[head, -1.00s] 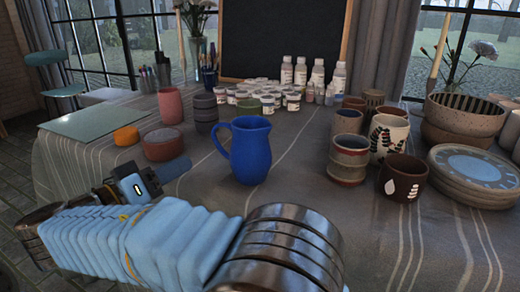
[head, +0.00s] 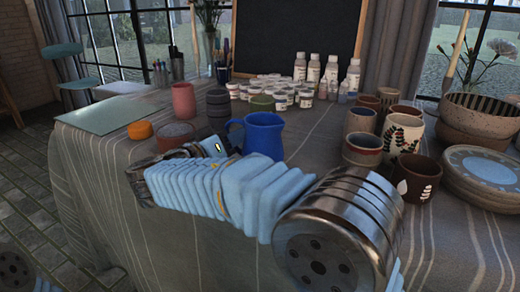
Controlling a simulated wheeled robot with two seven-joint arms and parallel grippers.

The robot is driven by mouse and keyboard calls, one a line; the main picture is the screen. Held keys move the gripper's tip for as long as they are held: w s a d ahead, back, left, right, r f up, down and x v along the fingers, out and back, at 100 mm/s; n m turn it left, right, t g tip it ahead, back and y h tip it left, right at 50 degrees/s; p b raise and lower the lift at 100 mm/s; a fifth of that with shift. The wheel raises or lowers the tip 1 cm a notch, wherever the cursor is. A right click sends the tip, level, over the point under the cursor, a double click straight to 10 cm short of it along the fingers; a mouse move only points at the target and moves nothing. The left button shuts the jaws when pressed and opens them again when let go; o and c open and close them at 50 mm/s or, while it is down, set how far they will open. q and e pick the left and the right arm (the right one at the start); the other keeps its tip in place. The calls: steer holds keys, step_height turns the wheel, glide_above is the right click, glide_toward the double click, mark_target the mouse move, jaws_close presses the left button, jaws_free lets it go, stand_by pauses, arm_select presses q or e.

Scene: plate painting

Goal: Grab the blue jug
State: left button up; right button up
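The blue jug (head: 264,136) stands upright on the cloth-covered table, its handle on the left side. My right arm enters from the bottom right and reaches across in front, hiding the jug's lower part. My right gripper (head: 212,147) is just left of the jug, close to the handle. Its fingers are mostly hidden behind my forearm, so I cannot tell whether they are open or touch the handle. My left gripper is not in view.
A reddish bowl (head: 176,134), a dark grey cup (head: 218,105) and a pink cup (head: 183,101) stand left of the jug. Several paint pots are behind it. Brown cups (head: 362,149) and stacked plates (head: 484,168) are to the right. Bare cloth shows between jug and cups.

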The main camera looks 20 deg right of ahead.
jaws_close()
stand_by(1.4)
